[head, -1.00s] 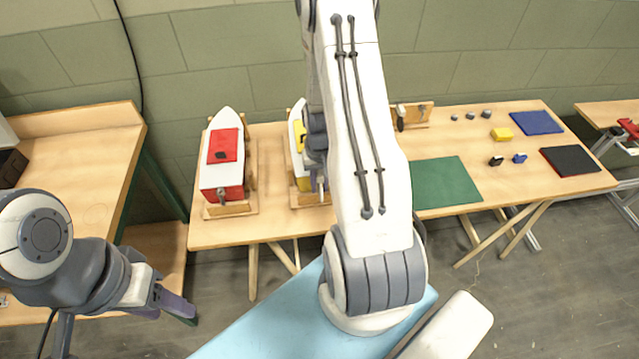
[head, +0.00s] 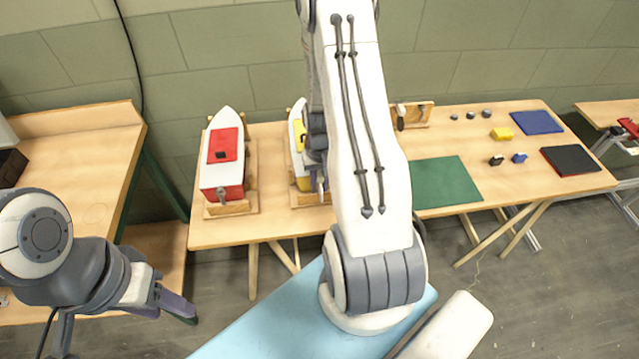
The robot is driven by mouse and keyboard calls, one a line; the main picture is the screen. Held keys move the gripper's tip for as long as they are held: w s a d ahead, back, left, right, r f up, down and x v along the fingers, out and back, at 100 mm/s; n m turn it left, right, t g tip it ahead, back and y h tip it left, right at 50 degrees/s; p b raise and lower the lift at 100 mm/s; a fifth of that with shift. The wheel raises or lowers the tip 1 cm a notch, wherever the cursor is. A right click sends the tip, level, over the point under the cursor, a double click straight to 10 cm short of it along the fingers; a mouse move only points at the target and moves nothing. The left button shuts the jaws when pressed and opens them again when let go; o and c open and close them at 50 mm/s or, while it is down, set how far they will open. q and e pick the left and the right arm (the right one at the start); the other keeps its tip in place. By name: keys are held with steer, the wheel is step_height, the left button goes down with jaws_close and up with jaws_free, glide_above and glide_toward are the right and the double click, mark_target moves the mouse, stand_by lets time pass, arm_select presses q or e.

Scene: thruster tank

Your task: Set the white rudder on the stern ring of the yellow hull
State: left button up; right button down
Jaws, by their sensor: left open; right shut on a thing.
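The yellow hull (head: 301,143), white at the bow with yellow on deck and stern, sits on a wooden cradle on the middle table. Its right side is hidden behind my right arm. My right gripper (head: 320,184) is at the stern end of this hull, mostly hidden by its own arm. It is shut on a small pale piece that looks like the white rudder (head: 321,186). The stern ring cannot be made out, nor whether the rudder touches it. My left gripper (head: 182,309) is open and empty at lower left, away from the hulls.
A red-and-white hull (head: 222,160) stands in a cradle to the left. A wooden rack (head: 412,115), a green mat (head: 447,184), a yellow block (head: 505,133), a blue mat (head: 537,122) and a black-and-red mat (head: 571,161) lie to the right, with several small parts.

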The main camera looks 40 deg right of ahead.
mark_target(320, 175)
steer(key=shift+f+b, duration=0.85)
steer(key=shift+f, duration=0.4)
stand_by(1.1)
steer(key=c, duration=0.7)
jaws_free()
steer(key=shift+o, duration=0.2)
steer(key=shift+r+p, duration=3.35)
steer(key=shift+r, duration=0.7)
